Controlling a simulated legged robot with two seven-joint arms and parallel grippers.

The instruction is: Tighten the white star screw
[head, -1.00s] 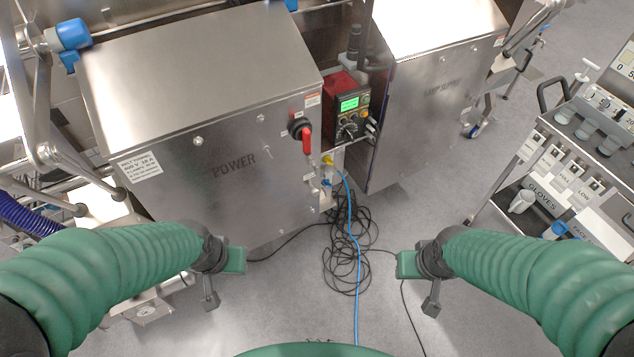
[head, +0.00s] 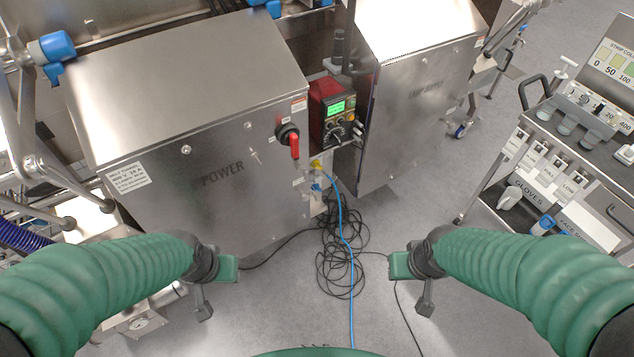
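I cannot make out a white star screw in the head view. My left gripper (head: 215,283) hangs at lower left, in front of the steel cabinet marked POWER (head: 222,165). My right gripper (head: 411,285) hangs at lower right, over the grey floor. Both are apart from the cabinets and hold nothing that I can see. Their fingers are too small and too edge-on to tell open from shut.
A red control box with a green display (head: 338,108) sits between the POWER cabinet and a second steel cabinet (head: 420,110). A red-handled switch (head: 291,140) is on the POWER cabinet. Coiled black cables (head: 338,265) lie on the floor. A supply cart (head: 560,160) stands at right.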

